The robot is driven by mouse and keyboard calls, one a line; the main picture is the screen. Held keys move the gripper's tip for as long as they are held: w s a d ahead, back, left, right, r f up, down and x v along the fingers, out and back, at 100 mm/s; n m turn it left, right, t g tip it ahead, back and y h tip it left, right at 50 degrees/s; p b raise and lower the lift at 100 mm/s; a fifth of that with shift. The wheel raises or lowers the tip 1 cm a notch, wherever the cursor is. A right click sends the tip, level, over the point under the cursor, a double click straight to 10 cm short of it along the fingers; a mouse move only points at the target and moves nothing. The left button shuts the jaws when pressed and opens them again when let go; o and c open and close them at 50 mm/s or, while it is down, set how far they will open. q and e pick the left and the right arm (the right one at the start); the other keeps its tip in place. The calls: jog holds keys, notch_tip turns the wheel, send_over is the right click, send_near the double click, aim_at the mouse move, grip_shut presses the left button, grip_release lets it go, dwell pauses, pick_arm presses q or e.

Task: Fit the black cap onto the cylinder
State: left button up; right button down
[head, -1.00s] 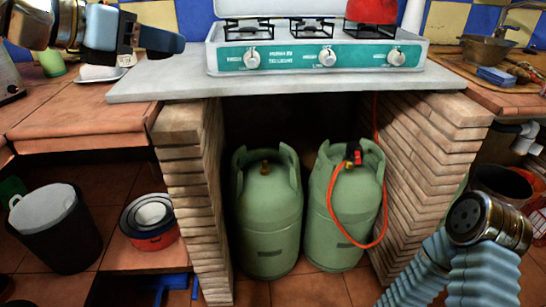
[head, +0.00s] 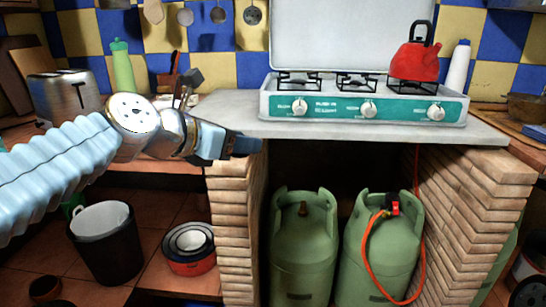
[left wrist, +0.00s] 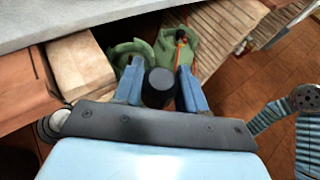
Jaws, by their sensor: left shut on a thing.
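Two green gas cylinders stand side by side under the counter. The left cylinder (head: 304,250) has a bare brass valve (head: 303,210) on top. The right cylinder (head: 380,250) carries a red and black regulator with an orange hose. My left gripper (head: 248,146) is in front of the counter edge, above and to the left of the cylinders. In the left wrist view its blue fingers (left wrist: 160,88) are shut on the black cap (left wrist: 158,86), with the cylinders partly visible beyond it. I cannot make out the cap in the head view. My right gripper is not in view.
Brick pillars (head: 236,225) flank the cylinder alcove. A stove (head: 365,107) with a red kettle (head: 414,60) stands on the grey counter above. A dark bucket (head: 105,245) and stacked bowls (head: 188,248) are at the lower left.

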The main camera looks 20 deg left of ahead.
pick_arm(q)
jog(key=w+f, duration=0.1)
jog(key=f, duration=0.3)
jog(key=w+f+n+y, duration=0.1)
jog(key=w+f, duration=0.1)
jog(key=f, duration=0.2)
jog(key=w+d+f+y, duration=0.1)
jog(key=w+f, duration=0.1)
jog(key=f, duration=0.3)
jog(key=shift+d+n, duration=0.1)
jog(key=shift+n, duration=0.3)
jog(key=w+f+n+y, duration=0.1)
jog(key=w+f, duration=0.1)
jog(key=f, duration=0.4)
jog(key=w+f+n+y, duration=0.1)
jog(key=w+f, duration=0.2)
jog(key=f, duration=0.4)
jog(key=w+f+n+t+y, duration=0.1)
jog(key=w+f, duration=0.1)
jog(key=f, duration=0.5)
jog(key=shift+w+d+f+y, duration=0.2)
jog(key=shift+w+d+y, duration=0.2)
